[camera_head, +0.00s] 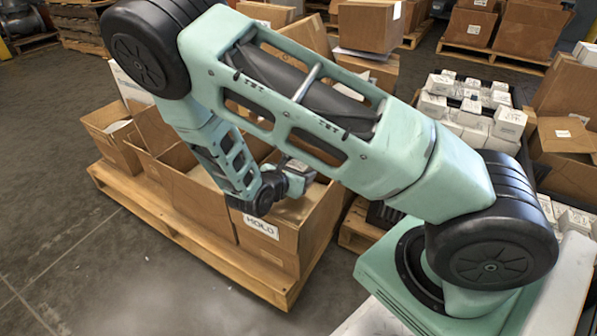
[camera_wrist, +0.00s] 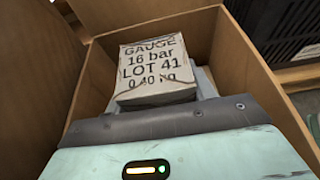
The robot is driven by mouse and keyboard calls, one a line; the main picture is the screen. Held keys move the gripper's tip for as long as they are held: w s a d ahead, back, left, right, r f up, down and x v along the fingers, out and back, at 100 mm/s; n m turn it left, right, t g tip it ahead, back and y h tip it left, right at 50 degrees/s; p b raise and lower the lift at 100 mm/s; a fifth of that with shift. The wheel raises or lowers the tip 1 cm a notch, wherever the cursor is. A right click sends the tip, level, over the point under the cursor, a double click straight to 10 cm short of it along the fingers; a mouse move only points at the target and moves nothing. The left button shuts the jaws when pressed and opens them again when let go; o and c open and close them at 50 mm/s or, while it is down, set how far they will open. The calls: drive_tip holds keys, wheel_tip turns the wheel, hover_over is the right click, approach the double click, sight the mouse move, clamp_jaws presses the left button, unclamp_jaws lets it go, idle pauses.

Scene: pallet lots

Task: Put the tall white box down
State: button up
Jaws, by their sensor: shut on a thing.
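A white box (camera_wrist: 156,73) printed "GAUGE 16 bar LOT 41 0.40 kg" shows just beyond my gripper (camera_wrist: 180,128) in the wrist view. Thin dark lines cross its printed face. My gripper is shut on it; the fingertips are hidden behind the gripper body. The box is within the walls of an open cardboard carton (camera_wrist: 232,62). In the head view my gripper (camera_head: 290,182) reaches down into the carton with the "HOLD" label (camera_head: 262,228). I cannot tell whether the box touches the carton floor.
The carton stands on a wooden pallet (camera_head: 150,212) with other open cartons (camera_head: 108,130). A grey thing lies beside the white box inside the carton. Several small white boxes (camera_head: 470,110) stand stacked at the right. Bare floor (camera_head: 60,200) lies at the left.

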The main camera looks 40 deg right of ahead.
drive_tip(key=shift+f, duration=0.4)
drive_tip(key=o, duration=1.3)
drive_tip(key=shift+c, duration=0.2)
drive_tip(key=shift+r, duration=0.1)
